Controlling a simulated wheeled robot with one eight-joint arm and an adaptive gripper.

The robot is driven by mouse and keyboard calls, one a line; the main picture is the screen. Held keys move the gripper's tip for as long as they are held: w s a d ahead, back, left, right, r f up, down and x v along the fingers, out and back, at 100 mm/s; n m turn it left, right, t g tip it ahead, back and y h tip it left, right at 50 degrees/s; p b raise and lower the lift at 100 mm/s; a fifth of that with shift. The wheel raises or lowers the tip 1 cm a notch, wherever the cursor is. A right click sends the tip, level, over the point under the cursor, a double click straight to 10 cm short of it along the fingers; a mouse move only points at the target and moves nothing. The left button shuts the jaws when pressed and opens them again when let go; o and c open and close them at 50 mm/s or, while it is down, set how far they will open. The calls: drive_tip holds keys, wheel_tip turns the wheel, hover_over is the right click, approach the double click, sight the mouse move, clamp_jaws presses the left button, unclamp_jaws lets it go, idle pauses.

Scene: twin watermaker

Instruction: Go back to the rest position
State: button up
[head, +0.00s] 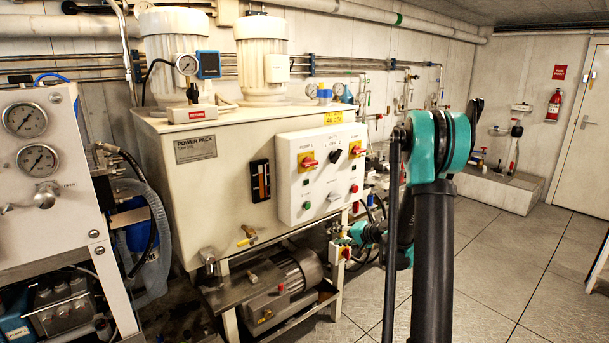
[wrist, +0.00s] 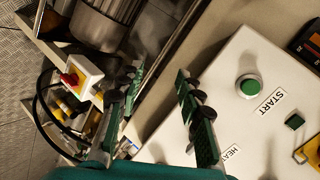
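My gripper (wrist: 160,72) shows in the wrist view with its two green and black fingers spread apart and nothing between them. It is open and empty, in front of the lower part of the white control panel (wrist: 225,75). The green START button (wrist: 249,88) is to the right of the fingers and apart from them. In the head view the teal and black end of my arm (head: 372,233) is low beside the power pack's right side; the fingers cannot be made out clearly there.
The power pack cabinet (head: 225,185) carries the control panel (head: 312,175). A small yellow box with a red switch (wrist: 83,76) is left of the fingers. A motor (head: 277,290) is below the cabinet. Open floor (head: 500,260) lies to the right, towards a door (head: 588,140).

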drive_tip(key=s+r+n+g+h, duration=0.2)
drive_tip(key=s+n+g+h, duration=0.15)
drive_tip(key=s, duration=1.65)
drive_tip(key=s+d+f+n+h, duration=0.1)
drive_tip(key=s+d+h, duration=0.1)
drive_tip(key=s, duration=0.7)
drive_tip(key=s+d+f+n+g+h, duration=0.1)
drive_tip(key=s+d+f+h, duration=0.1)
drive_tip(key=s, duration=0.7)
drive_tip(key=d+h, duration=0.1)
drive_tip(key=d, duration=0.1)
drive_tip(key=shift+d+f, duration=0.15)
drive_tip(key=shift+d, duration=0.15)
drive_tip(key=shift+w, duration=0.1)
